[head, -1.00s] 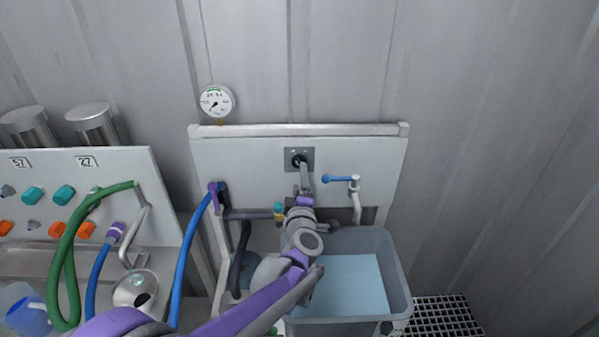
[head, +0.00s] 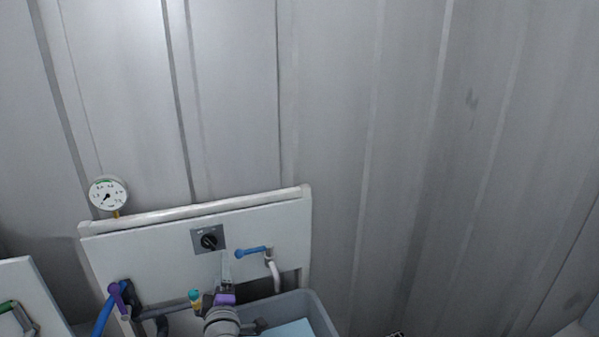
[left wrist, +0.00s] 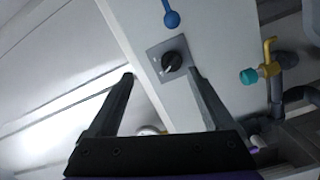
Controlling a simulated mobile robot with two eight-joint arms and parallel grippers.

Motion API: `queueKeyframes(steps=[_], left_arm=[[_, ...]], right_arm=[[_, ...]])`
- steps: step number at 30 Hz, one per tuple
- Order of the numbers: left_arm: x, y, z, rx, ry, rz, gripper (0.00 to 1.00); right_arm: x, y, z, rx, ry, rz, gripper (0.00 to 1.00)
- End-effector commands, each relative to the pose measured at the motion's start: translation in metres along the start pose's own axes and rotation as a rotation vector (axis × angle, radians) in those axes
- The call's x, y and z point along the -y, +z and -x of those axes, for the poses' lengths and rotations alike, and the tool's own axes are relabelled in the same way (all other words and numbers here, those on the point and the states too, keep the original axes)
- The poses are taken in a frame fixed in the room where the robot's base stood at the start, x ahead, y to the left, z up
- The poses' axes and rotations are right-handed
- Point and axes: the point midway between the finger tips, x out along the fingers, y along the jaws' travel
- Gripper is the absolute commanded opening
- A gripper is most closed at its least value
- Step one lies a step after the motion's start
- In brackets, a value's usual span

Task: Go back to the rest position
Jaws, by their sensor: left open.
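My left gripper (head: 227,272) shows at the bottom of the head view, in front of the white panel (head: 150,238) and just below the black knob (head: 209,241) in the picture. In the left wrist view the jaws of my left gripper (left wrist: 162,76) are spread wide with nothing between the tips. The knob (left wrist: 172,62) on its grey plate shows beyond them, near the right finger; the gap in depth is hard to judge. My right gripper is in neither view.
A blue-handled tap (head: 252,251) sits right of the knob. A grey tub with pale blue contents (head: 290,330) is below. A pressure gauge (head: 108,194) stands at the panel's left. A teal-handled valve (left wrist: 250,76) shows in the wrist view. Bare corrugated wall fills the right side.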

Motion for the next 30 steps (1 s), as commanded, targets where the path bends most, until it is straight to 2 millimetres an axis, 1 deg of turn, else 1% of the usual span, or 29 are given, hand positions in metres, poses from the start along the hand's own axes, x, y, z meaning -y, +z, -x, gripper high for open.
queueKeyframes(steps=[1, 2, 3, 5, 6, 8, 9, 11, 12, 15, 16, 18, 21, 23, 30], left_arm=[[-0.016, 0.007, 0.013, 0.078, 0.016, -0.069, 0.85], [-0.023, 0.014, 0.022, 0.136, 0.024, -0.122, 0.85], [-0.031, 0.024, 0.036, 0.222, 0.031, -0.203, 0.85], [-0.035, 0.039, 0.064, 0.362, 0.031, -0.341, 0.85], [-0.033, 0.047, 0.084, 0.455, 0.022, -0.438, 0.85], [-0.022, 0.056, 0.117, 0.591, -0.007, -0.584, 0.85], [-0.012, 0.058, 0.139, 0.676, -0.035, -0.683, 0.85], [0.008, 0.056, 0.173, 0.795, -0.090, -0.823, 0.85], [0.023, 0.051, 0.194, 0.864, -0.133, -0.908, 0.85], [0.056, 0.031, 0.238, 1.002, -0.245, -1.085, 0.85], [0.063, 0.024, 0.248, 1.031, -0.276, -1.126, 0.85], [0.078, 0.011, 0.266, 1.085, -0.338, -1.197, 0.85], [0.090, -0.001, 0.282, 1.127, -0.394, -1.255, 0.85], [0.093, -0.005, 0.285, 1.138, -0.410, -1.271, 0.85], [0.093, -0.005, 0.285, 1.138, -0.410, -1.271, 0.85]], right_arm=[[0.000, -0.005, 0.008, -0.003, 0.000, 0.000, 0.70], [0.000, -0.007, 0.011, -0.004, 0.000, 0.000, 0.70], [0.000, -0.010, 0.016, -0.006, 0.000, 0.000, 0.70], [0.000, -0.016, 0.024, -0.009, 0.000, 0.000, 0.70], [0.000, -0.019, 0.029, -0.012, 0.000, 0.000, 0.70], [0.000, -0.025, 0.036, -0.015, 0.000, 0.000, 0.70], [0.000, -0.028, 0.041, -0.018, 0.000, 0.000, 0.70], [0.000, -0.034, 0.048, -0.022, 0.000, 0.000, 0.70], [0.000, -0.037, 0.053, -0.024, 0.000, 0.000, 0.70], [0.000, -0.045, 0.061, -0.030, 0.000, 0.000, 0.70], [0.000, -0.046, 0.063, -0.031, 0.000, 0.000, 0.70], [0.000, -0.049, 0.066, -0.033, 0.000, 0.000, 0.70], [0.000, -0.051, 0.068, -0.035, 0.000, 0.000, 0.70], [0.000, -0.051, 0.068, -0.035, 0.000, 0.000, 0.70], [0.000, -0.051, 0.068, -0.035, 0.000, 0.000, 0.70]])
